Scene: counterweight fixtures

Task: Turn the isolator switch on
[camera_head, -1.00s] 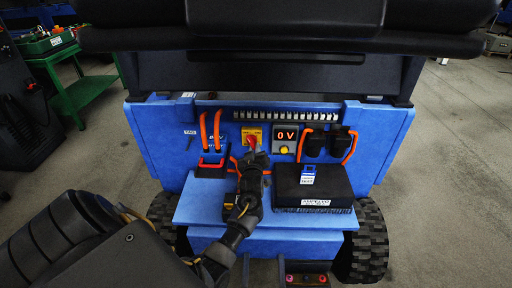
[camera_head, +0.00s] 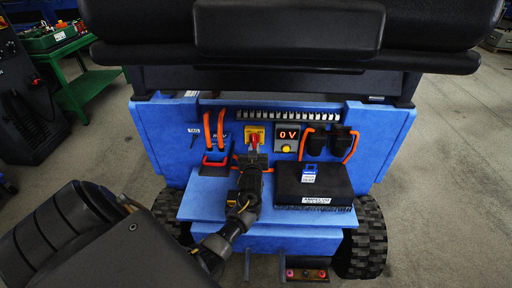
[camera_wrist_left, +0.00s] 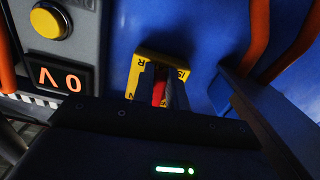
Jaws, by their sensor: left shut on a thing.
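The isolator switch has a yellow plate (camera_head: 262,129) on the blue panel, with a red handle (camera_head: 254,138) at its middle. My left gripper (camera_head: 252,152) reaches it from below and in front, and hides the lower part of the switch. In the left wrist view the dark fingers (camera_wrist_left: 164,90) are shut on the red handle (camera_wrist_left: 158,94), with the yellow plate (camera_wrist_left: 138,74) behind. The display (camera_head: 289,134) beside the switch reads 0 V. My right gripper is not in view.
A yellow button (camera_head: 287,149) sits under the display.

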